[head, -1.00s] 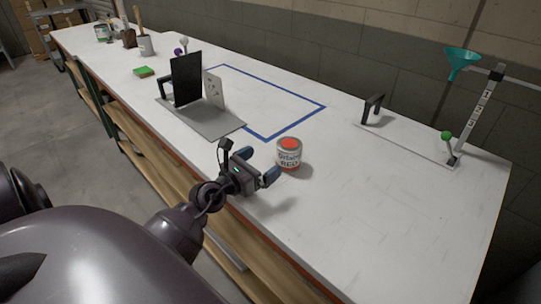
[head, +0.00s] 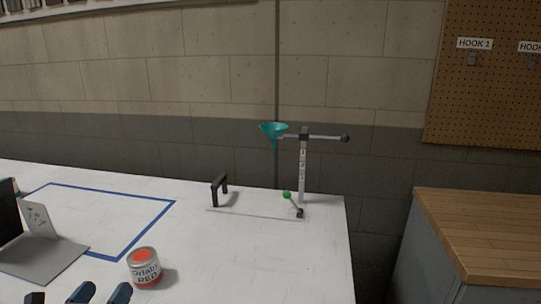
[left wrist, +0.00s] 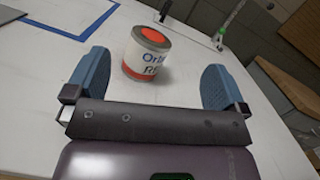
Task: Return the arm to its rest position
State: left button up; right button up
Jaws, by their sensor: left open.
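My left gripper (head: 101,293) shows only its blue fingertips at the bottom left of the head view. In the left wrist view its two blue fingers (left wrist: 158,88) are spread wide with nothing held between them. A red-labelled can (head: 145,268) with an orange-red top stands upright on the white table, just beyond the fingertips. The can also shows in the left wrist view (left wrist: 147,56), ahead of the open fingers and apart from them. My right gripper is in neither view.
A blue outlined rectangle (head: 158,220) marks the white table (head: 250,265). A grey stand (head: 45,258) is at left. A teal funnel (head: 273,130) hangs on a numbered post (head: 303,170) near a black handle (head: 214,193). A wooden-topped cabinet (head: 490,235) stands right, across a gap.

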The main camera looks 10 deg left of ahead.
pick_arm(q)
jog(key=s+a+f+n+g+y, duration=0.15)
jog(key=s+n+g+y, duration=0.35)
jog(key=n, duration=0.8)
jog(key=s+a+f+n+g+y, duration=0.1)
jog(key=s+f+n+g+y, duration=0.35)
jog(key=n, duration=0.95)
jog(key=s+d+f+n+g+h, duration=0.3)
jog(key=s+d+f+g+h, duration=0.1)
jog(key=s+d, duration=0.35)
jog(key=s+d+f+n+g+h, duration=0.3)
jog(key=s+d+h, duration=0.1)
jog(key=s+d, duration=0.35)
jog(key=w+f+t+h, duration=0.1)
jog(key=w+f+t, duration=0.6)
jog(key=f+t, duration=0.1)
jog(key=shift+w+a+f+m, duration=0.3)
jog(key=shift+a+f, duration=0.05)
jog(key=shift+f, duration=0.25)
